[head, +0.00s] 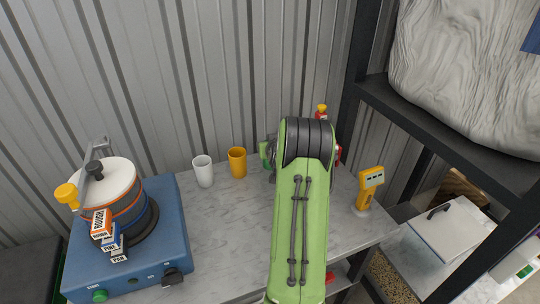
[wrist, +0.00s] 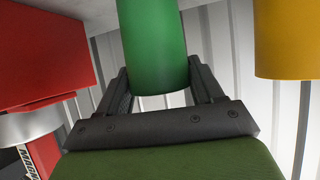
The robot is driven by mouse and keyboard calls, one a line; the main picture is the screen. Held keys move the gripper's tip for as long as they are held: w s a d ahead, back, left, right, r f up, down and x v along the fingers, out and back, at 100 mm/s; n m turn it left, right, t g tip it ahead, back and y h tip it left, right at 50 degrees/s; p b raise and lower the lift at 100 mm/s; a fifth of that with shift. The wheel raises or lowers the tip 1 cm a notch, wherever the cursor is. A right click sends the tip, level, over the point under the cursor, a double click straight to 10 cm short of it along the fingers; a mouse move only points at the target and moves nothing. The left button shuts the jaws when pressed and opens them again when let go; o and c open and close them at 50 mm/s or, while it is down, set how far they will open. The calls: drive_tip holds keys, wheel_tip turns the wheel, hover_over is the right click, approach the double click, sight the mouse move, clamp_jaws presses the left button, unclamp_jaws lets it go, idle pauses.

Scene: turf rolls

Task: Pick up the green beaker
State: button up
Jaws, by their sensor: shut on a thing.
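The green beaker (wrist: 153,45) shows in the wrist view between the two dark fingers of my gripper (wrist: 162,80). The fingers are shut on it, one on each side. Its far end runs out of the top of the picture, and I cannot tell whether it still touches the counter. In the head view my light green arm (head: 300,215) reaches over the counter and hides the gripper and most or all of the beaker. A small green patch shows left of the arm's end there, and I cannot tell whether it is the beaker.
A yellow beaker (head: 237,162) and a white beaker (head: 203,170) stand left of my arm. The yellow one is close to the gripper in the wrist view (wrist: 285,40). A red object (wrist: 45,50) is on the other side.

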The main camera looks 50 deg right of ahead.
wheel_tip(320, 180, up, 10)
drive_tip(key=shift+r+p, duration=0.1)
drive_tip(key=shift+p, duration=0.85)
